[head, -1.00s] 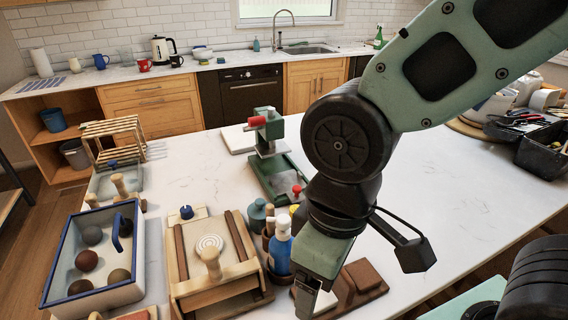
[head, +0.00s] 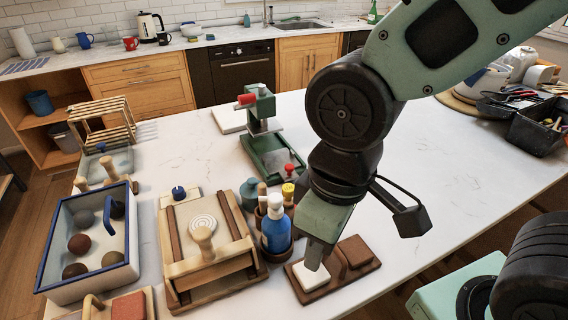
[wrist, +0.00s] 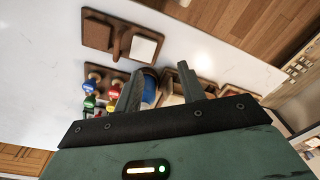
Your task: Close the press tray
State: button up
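A green press (head: 262,108) with a red handle stands on the white counter, its green base tray (head: 262,153) towards me. Nearer me is a wooden press-like box (head: 207,262) with side rails and a round-knobbed top board (head: 201,238). I cannot tell which one the task means, or how far any tray is out. My gripper (head: 315,262) hangs to the right of the wooden box, over a brown holder (head: 352,262) with a white block. In the wrist view my gripper (wrist: 160,80) has its fingers apart with nothing held; the blue bottle shows behind them.
The counter's middle right is clear. A black toolbox (head: 537,132) is far right.

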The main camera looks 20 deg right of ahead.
jog(key=w+d+n+t+p, duration=0.1)
jog(key=w, duration=0.3)
jog(key=w+d+f+n+t+p, duration=0.1)
jog(key=w+d, duration=0.1)
jog(key=w, duration=0.2)
jog(key=w+d+n+p, duration=0.1)
jog(key=w+d, duration=0.1)
jog(key=w, duration=0.2)
jog(key=shift+d+f+t+y, duration=0.15)
jog(key=shift+t+y, duration=0.15)
jog(key=shift+t, duration=0.1)
grip_shut()
jog(key=n+t+y+p, duration=0.2)
jog(key=n+t+y, duration=0.1)
jog(key=n, duration=0.2)
send_near(286, 177)
jog(key=shift+s+a+f, duration=0.85)
jog(key=shift+s+f, duration=0.2)
jog(key=shift+f, duration=0.1)
jog(key=shift+w+d+f+p, duration=0.1)
jog(key=shift+w+p, duration=0.8)
jog(key=shift+w, duration=0.3)
jog(key=shift+w+f+p, duration=0.3)
jog(key=shift+w, duration=0.55)
